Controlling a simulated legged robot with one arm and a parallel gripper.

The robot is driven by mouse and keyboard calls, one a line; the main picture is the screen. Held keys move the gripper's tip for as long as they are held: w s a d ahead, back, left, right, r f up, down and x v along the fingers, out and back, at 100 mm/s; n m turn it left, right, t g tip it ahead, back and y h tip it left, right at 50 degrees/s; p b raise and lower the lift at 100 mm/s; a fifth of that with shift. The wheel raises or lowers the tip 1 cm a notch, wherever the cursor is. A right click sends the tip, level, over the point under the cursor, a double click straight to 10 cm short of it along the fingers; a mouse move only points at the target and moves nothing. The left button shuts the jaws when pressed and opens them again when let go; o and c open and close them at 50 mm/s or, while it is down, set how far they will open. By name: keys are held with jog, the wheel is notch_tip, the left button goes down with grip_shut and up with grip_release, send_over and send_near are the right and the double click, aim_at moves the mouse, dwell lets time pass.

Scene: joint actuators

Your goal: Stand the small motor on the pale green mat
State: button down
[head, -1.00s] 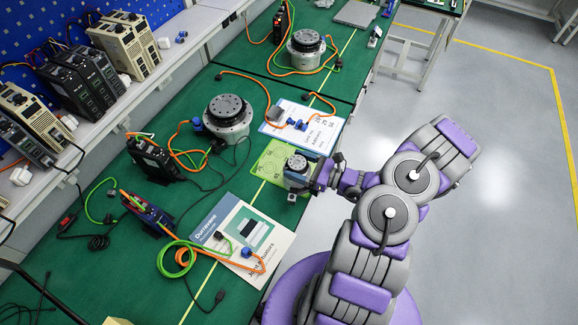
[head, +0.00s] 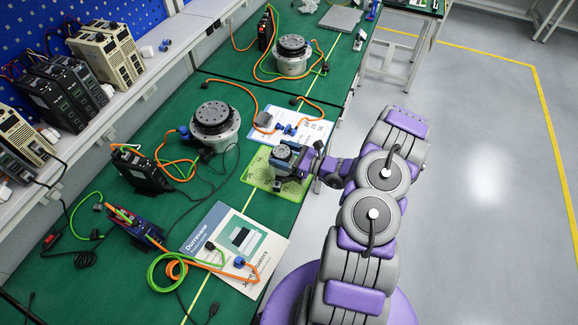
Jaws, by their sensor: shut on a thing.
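The small motor (head: 282,153), a grey and dark blocky piece, is held in my gripper (head: 288,162) over the pale green mat (head: 257,173). The mat lies flat at the right edge of the green bench and has printed dark patterns on it. My gripper reaches in from the right and is shut on the motor. The motor looks roughly upright. I cannot tell whether its base touches the mat or hangs just above it; the gripper and motor hide part of the mat.
A large round motor (head: 215,125) stands up and to the left of the mat, and another (head: 292,55) stands farther back. A paper sheet with a blue connector (head: 290,130) lies behind the mat. A booklet (head: 235,247) with orange and green cables lies nearer.

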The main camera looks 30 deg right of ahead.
jog(key=shift+w+d+f+b, duration=0.1)
jog(key=shift+w+d+b, duration=0.05)
jog(key=shift+w, duration=0.95)
jog(key=shift+w+d+b, duration=0.1)
jog(key=shift+w+b, duration=0.05)
jog(key=shift+w, duration=0.95)
jog(key=shift+w+f, duration=0.15)
jog(key=shift+f, duration=0.1)
jog(key=shift+d+f+b, duration=0.1)
jog(key=shift+f+b, duration=0.5)
jog(key=shift+f, duration=0.9)
grip_release()
